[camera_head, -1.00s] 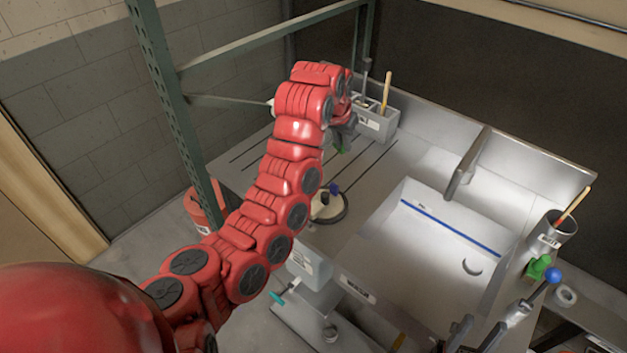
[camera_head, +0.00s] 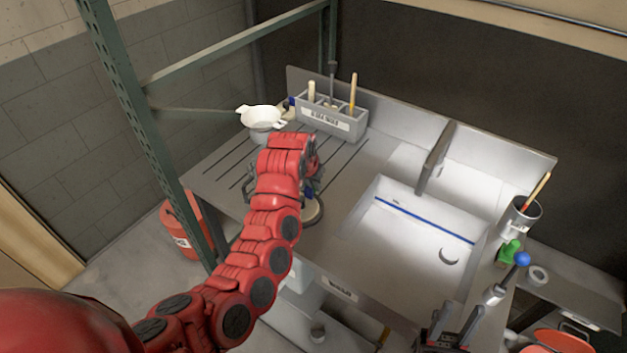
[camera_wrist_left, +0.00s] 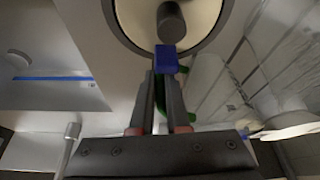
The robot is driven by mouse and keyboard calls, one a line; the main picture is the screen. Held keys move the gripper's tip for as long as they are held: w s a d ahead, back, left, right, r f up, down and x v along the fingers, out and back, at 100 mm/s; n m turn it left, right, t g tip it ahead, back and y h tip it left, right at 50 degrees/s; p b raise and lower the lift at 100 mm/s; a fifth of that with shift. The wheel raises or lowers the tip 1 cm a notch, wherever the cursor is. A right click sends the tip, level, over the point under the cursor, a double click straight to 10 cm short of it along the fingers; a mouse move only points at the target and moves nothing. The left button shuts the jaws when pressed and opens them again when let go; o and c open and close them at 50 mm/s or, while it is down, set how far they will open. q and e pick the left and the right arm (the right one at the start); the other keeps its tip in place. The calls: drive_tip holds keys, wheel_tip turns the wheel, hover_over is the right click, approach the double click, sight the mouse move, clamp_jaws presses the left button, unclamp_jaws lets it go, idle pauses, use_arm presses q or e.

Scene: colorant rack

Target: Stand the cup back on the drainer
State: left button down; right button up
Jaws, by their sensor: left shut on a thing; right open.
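My left gripper (camera_wrist_left: 165,75) is shut on a blue block (camera_wrist_left: 165,55) in the left wrist view. A dark cylinder (camera_wrist_left: 172,22) is just beyond the block, over a cream disc with a black rim (camera_wrist_left: 127,22); I cannot tell if block and cylinder are joined. Something green (camera_wrist_left: 183,70) shows behind the fingers. In the head view my arm hides most of this gripper (camera_head: 310,185) and the disc. A white bowl-like cup (camera_head: 262,118) with side tabs is at the back left of the grooved drainer (camera_head: 345,160). My right gripper (camera_head: 456,315) is open at the bottom right.
A grey caddy (camera_head: 330,118) with upright tools stands behind the drainer. The sink basin (camera_head: 415,235) is at right. A can with sticks (camera_head: 522,215), a green object (camera_head: 508,252) and a blue-ball tool (camera_head: 522,259) are at far right. A green post (camera_head: 150,140) rises at left.

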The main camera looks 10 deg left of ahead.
use_arm(q)
drive_tip(key=shift+f, duration=0.1)
drive_tip(key=shift+f, duration=0.15)
drive_tip(key=c, duration=0.9)
unclamp_jaws()
drive_tip(key=shift+r, duration=0.4)
drive_tip(key=v, duration=1.1)
drive_tip(key=shift+s+r+b, duration=0.2)
drive_tip(key=shift+r+b, duration=0.1)
drive_tip(key=shift+b, duration=0.1)
